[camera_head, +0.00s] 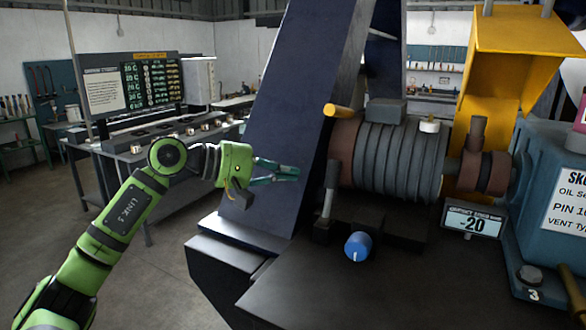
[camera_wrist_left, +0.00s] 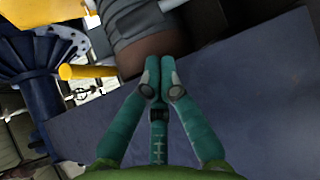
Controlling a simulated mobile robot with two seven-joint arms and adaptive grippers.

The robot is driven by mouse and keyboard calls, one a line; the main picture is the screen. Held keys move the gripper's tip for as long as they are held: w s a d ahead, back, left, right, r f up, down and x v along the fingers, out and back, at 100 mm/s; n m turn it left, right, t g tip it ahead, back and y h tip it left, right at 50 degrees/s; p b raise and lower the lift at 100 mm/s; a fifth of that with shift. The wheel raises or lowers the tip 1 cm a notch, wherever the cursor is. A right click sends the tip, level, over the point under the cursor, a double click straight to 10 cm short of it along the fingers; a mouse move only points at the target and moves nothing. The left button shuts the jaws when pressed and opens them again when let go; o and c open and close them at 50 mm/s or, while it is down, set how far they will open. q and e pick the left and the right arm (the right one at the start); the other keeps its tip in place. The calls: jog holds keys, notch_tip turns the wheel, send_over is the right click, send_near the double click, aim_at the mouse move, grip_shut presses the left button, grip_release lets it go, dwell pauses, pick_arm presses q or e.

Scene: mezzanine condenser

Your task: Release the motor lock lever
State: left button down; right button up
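A grey ribbed motor (camera_head: 400,158) lies on a dark bench at the centre right of the head view. An upright dark grey lever (camera_head: 327,195) stands at its left end; it may be the motor lock lever, but no label shows. The lever cannot be made out there. My right gripper is out of view.
A yellow-orange peg (camera_head: 343,111) juts out at the motor's upper left. A blue knob (camera_head: 358,246) and a small display reading -20 (camera_head: 473,220) are in front. A dark blue slanted beam (camera_head: 290,110) stands behind my gripper. The bench front (camera_head: 400,295) is clear.

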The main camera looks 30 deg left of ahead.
aim_at(331, 189)
pick_arm(q)
jog(key=p+x, duration=0.4)
jog(key=x, duration=0.3)
jog(key=shift+w+d, duration=0.2)
jog(key=shift+d, duration=0.05)
jog(key=shift+w+d+f, duration=0.15)
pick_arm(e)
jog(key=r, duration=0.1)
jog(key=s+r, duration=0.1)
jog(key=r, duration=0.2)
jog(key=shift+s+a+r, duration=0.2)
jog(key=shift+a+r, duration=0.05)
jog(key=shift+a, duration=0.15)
